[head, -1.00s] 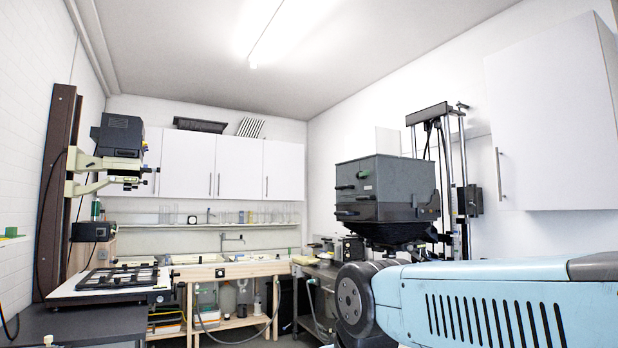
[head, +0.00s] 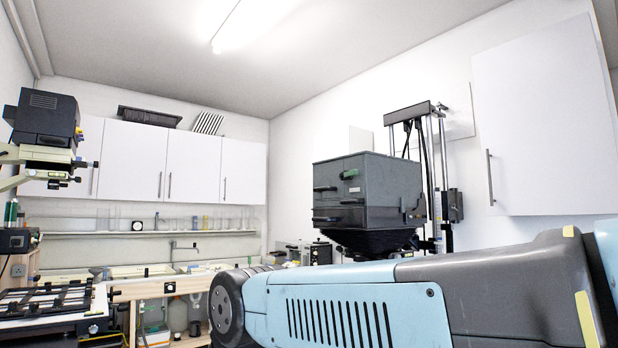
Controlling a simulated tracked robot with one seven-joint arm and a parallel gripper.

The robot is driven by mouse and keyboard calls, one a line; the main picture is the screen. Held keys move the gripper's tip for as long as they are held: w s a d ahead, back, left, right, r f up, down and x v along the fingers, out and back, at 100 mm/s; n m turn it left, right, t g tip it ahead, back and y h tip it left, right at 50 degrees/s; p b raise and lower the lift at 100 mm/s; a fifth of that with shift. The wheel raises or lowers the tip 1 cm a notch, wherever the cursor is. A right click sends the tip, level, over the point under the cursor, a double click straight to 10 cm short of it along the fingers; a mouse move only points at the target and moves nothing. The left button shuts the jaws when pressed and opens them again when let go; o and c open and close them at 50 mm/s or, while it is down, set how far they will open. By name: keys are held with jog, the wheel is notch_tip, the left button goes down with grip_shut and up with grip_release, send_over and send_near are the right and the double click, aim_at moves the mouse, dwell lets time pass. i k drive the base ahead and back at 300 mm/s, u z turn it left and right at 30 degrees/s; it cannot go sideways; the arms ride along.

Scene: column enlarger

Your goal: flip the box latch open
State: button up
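The dark grey box of the column enlarger (head: 367,188) is at the right of centre in the head view, on a column with bright rods (head: 438,170). Its front carries dark handles or catches and a small green piece (head: 350,174). I cannot tell which of these is the latch, or whether it is open. My blue and grey arm crosses the lower right, in front of the area below the box. My gripper is not in view.
White wall cupboards hang at the back (head: 168,160) and at the right (head: 545,125). Another enlarger head (head: 45,125) stands at the left. A shelf with glassware (head: 190,232) runs along the back wall above a sink bench (head: 160,285).

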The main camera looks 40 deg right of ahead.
aim_at(353, 173)
jog(key=z, duration=0.25)
jog(key=i, duration=1)
jog(key=z, duration=1.1)
jog(key=i, duration=0.7)
jog(key=z, duration=0.5)
jog(key=k, duration=0.75)
jog(key=z, duration=0.25)
jog(key=i, duration=0.75)
jog(key=u, duration=0.15)
